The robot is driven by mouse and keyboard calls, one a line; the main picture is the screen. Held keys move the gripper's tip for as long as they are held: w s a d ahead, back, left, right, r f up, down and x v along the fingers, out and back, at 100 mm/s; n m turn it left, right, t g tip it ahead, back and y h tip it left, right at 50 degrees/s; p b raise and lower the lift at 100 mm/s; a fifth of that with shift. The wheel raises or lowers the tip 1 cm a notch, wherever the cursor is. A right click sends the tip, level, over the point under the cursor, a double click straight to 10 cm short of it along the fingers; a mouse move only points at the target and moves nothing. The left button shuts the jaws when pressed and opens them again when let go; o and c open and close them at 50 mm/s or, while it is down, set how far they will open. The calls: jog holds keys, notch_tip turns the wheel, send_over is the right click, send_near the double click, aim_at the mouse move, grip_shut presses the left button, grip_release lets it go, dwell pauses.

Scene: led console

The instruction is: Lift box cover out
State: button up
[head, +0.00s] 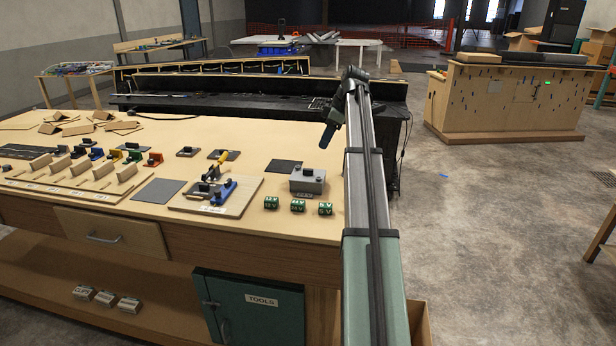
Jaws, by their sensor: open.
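A small grey box (295,187) stands on the workbench, left of my arm. The cover appears seated on the box; the seam is too small to make out. My gripper (327,137) shows as a small dark shape beyond the box and higher in the picture, apart from it. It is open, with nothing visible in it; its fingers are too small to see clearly.
Green cubes (298,205) sit in front of the box. A dark flat pad (284,166) lies behind it. Left is a wooden board (237,206) with blue and yellow parts. Several coloured blocks and wooden holders fill the bench's left. A teal TOOLS cabinet (255,308) is below.

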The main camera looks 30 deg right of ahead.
send_over(310, 170)
jog(key=s+d, duration=0.2)
jog(key=f, duration=0.5)
jog(key=shift+w+d+f, duration=0.15)
jog(key=shift+w+f, duration=0.1)
jog(key=shift+f, duration=0.15)
jog(key=shift+a+x, duration=0.2)
jog(key=shift+x, duration=2.5)
jog(key=shift+r, duration=0.1)
jog(key=shift+c, duration=0.2)
grip_shut()
